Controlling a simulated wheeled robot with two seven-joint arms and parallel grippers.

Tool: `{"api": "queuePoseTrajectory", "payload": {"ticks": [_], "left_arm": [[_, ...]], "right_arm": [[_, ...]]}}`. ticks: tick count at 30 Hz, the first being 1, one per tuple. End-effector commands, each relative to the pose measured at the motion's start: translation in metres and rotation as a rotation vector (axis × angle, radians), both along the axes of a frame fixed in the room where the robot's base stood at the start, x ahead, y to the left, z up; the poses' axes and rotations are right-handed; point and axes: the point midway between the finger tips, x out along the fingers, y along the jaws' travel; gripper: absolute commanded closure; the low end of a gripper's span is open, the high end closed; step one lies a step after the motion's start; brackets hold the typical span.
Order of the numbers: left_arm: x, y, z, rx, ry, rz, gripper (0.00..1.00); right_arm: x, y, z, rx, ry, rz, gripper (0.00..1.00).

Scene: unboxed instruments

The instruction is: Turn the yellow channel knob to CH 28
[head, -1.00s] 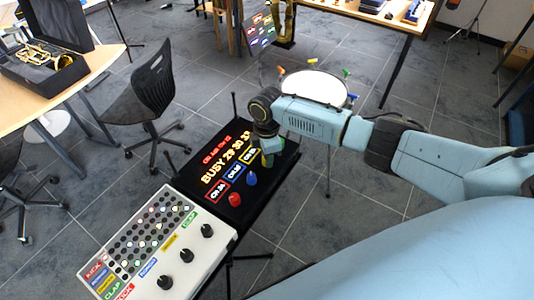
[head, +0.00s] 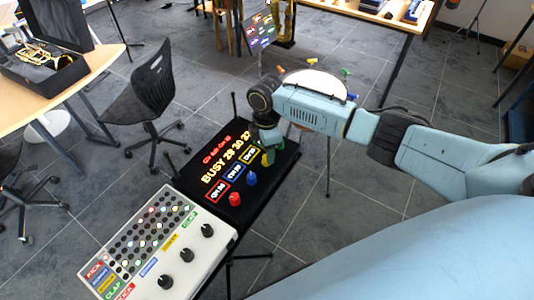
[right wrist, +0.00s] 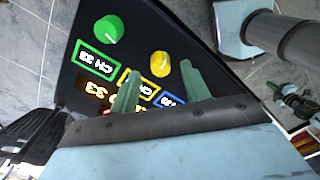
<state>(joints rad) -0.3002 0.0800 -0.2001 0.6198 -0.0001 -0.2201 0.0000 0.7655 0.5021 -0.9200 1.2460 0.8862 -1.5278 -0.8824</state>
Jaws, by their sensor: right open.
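The yellow channel knob (right wrist: 160,64) is on a black panel (head: 262,195), in a row with other coloured knobs. In the right wrist view it appears between the two greenish fingertips of my open right gripper (right wrist: 160,72), with nothing held. Whether the fingers touch it is not clear. In the head view my right gripper (head: 269,144) is over the far end of the row, and the yellow knob (head: 265,160) shows partly beneath it. The yellow-framed channel label (right wrist: 138,82) is partly hidden by a finger. My left gripper is not in view.
A green knob (right wrist: 109,29) is close beside the yellow one; blue (head: 251,179) and red (head: 235,199) knobs follow along the row. The lit display (head: 226,158) reads BUSY with channel numbers. A white console (head: 190,250) with black knobs stands nearer.

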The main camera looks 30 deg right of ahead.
Motion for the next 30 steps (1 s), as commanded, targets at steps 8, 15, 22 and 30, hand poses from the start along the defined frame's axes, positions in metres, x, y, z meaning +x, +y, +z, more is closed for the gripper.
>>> {"api": "queuePoseTrajectory", "payload": {"ticks": [8, 15, 22, 30], "left_arm": [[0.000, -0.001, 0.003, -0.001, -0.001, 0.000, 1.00], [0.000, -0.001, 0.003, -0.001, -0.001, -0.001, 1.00], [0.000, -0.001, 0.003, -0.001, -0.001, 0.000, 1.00], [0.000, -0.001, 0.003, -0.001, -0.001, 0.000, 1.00]], "right_arm": [[0.003, 0.000, 0.065, 0.001, -0.003, 0.000, 0.54], [0.003, -0.001, 0.096, 0.000, -0.001, -0.002, 0.54], [0.003, -0.001, 0.102, -0.001, 0.001, -0.002, 0.54], [0.003, -0.001, 0.102, 0.000, 0.001, -0.001, 0.54]]}}
